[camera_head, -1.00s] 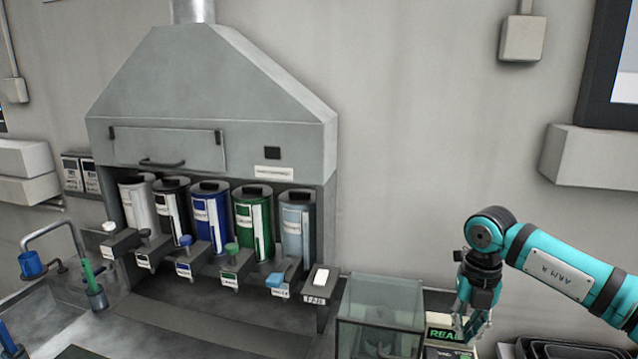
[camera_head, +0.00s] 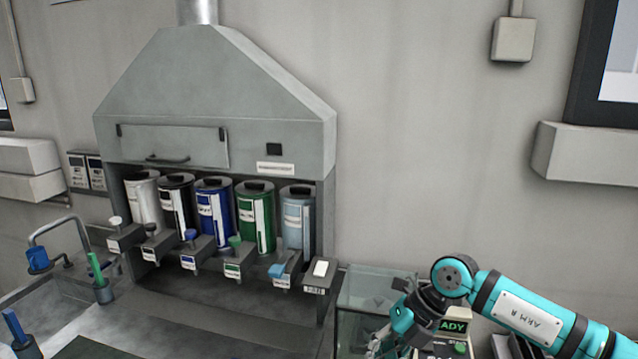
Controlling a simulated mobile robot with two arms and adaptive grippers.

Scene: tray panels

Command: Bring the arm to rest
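My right arm, teal and black with a label reading ARM R, comes in from the right edge. My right gripper (camera_head: 384,343) is low in the view, in front of the glass box and to the left of the arm's dark wrist joint. Its fingers are small and partly cut off by the lower edge, so I cannot tell whether they are open or shut. No held thing can be made out. My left gripper is not in view.
A glass box (camera_head: 362,287) stands behind my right gripper, beside a device with a lit green display (camera_head: 453,326). A grey hood (camera_head: 215,90) covers several canisters with taps at the left. A sink tap (camera_head: 52,228) stands far left.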

